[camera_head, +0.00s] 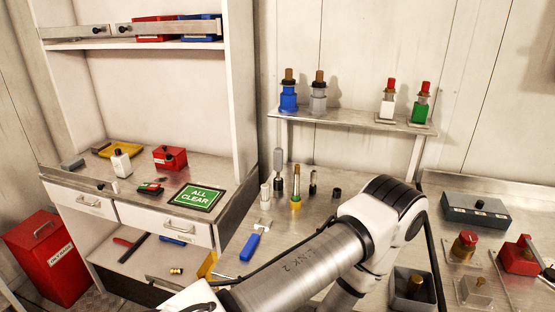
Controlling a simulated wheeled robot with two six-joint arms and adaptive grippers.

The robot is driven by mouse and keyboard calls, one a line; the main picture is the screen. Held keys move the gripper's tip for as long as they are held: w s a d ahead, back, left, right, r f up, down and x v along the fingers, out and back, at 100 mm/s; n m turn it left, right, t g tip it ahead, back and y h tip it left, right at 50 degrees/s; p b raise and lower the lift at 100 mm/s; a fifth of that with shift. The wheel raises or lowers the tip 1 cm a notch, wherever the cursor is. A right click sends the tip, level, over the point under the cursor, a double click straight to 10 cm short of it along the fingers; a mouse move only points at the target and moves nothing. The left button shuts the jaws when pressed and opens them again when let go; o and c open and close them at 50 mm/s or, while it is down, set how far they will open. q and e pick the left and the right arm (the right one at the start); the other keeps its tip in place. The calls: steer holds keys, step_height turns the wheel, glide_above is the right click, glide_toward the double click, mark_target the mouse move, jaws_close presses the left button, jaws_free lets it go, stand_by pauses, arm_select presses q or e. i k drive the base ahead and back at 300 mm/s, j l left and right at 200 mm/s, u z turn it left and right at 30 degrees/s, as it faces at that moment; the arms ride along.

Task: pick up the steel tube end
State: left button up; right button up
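No part is clearly marked as the steel tube end. Several small upright parts stand on the metal bench top. Among them are a tall grey metal piece (278,162), a pale cup-like piece (264,195), a brass-coloured rod on a yellow-green base (296,187), a slim dark-based piece with a metal top (312,181) and a short black cap (336,193). Which of these is the tube end I cannot tell. One of my arms crosses the lower middle of the head view, its elbow right of these parts. Neither gripper shows.
A blue-handled tool (252,245) lies at the bench's front left. A raised shelf (345,119) holds several bottle-like fittings. A grey box (476,212) and red-topped fittings stand right. A cabinet with an ALL CLEAR sign (197,197) and a red bin (48,260) are left.

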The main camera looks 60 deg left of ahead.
mark_target(313, 172)
steer(key=u, duration=1.55)
steer(key=j+z, duration=0.2)
steer(key=z, duration=0.2)
steer(key=k+j+z, duration=0.15)
steer(key=z, duration=0.25)
steer(key=k+j+z, duration=0.1)
steer(key=z, duration=0.3)
